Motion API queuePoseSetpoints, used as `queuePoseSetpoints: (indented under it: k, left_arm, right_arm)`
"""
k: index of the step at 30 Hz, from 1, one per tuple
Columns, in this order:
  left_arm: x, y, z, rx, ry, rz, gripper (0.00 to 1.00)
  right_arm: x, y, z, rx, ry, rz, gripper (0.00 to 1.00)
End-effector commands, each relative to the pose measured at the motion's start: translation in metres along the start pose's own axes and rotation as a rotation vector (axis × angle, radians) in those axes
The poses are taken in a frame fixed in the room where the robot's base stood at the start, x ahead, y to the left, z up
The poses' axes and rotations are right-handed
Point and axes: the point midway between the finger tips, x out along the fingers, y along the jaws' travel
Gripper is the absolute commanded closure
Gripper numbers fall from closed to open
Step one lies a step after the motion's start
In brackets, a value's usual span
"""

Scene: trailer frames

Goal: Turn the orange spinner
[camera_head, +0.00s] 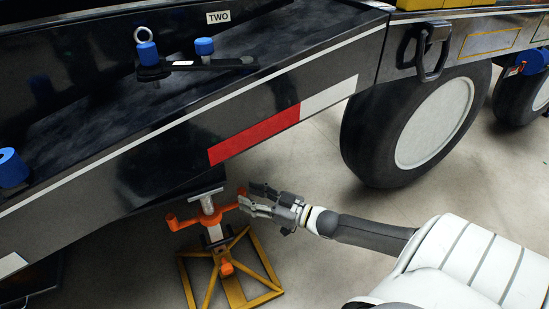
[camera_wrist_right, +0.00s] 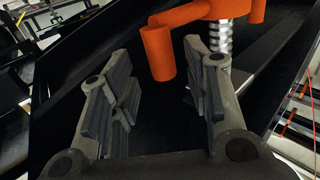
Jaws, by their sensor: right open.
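The orange spinner (camera_head: 205,215) sits on a threaded metal post above a yellow jack stand (camera_head: 230,275), under the trailer frame. My right gripper (camera_head: 250,198) is beside the spinner's right-hand handle in the head view. In the right wrist view the spinner (camera_wrist_right: 205,12) is at the top, and one orange handle post (camera_wrist_right: 158,52) hangs down beyond the fingers. My right gripper (camera_wrist_right: 165,95) is open, with that post lying between the lines of its fingers. I cannot tell whether the fingers touch it. My left gripper is not in view.
The black trailer frame (camera_head: 330,65) with a red and white strip (camera_head: 255,135) runs diagonally above the stand. A large wheel (camera_head: 360,140) stands to the right. Blue knobs (camera_head: 148,53) are on the frame. The floor (camera_head: 320,170) between stand and wheel is clear.

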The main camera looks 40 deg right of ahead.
Motion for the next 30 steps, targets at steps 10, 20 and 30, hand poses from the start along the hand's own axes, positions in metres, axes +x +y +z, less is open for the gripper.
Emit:
queuePoseSetpoints:
  k: [10,20,30]
  left_arm:
    - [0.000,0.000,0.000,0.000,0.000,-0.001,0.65]
    - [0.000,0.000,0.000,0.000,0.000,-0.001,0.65]
    - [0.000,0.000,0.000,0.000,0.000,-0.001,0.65]
  right_arm:
    - [-0.058,0.000,0.001,0.000,-0.003,0.000,0.56]
    - [-0.081,0.001,-0.001,0.000,0.001,0.002,0.56]
    - [-0.082,0.001,-0.001,-0.001,0.001,0.001,0.56]
